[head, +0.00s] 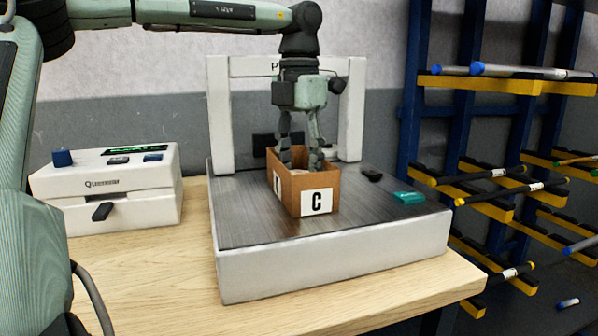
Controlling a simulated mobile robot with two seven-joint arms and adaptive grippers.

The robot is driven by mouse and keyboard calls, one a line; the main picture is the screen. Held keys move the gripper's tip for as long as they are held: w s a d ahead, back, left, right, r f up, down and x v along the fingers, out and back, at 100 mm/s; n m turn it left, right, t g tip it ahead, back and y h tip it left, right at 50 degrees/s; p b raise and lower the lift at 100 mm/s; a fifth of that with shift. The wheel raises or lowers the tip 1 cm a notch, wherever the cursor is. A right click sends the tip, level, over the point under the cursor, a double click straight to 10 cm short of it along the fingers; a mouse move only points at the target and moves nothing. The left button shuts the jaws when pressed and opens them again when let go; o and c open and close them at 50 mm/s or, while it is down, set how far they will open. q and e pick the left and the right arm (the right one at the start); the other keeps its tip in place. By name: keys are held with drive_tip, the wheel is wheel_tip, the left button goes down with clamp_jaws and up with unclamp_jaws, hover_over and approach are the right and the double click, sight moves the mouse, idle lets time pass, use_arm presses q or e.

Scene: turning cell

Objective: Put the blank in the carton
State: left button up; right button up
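The carton (306,183) is an open-topped brown box with a white label marked "C" on its front. It stands upright on the dark plate of the white machine. My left gripper (301,163) points down over it, with its fingertips at or just inside the carton's opening. The two fingers are spread apart and I see nothing between them, so the gripper looks open. The carton's walls hide most of its inside. I cannot make out the blank anywhere. My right gripper is not in view.
The white machine (335,262) has an upright frame behind the carton. A teal block (409,197) and a small black item (371,175) lie on its plate. A white instrument box (112,190) stands left on the wooden table (150,290). A blue rack (408,120) with rods stands right.

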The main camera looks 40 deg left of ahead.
use_arm(q)
drive_tip(key=shift+f, duration=0.6)
drive_tip(key=o, duration=1.2)
drive_tip(key=shift+o, duration=0.2)
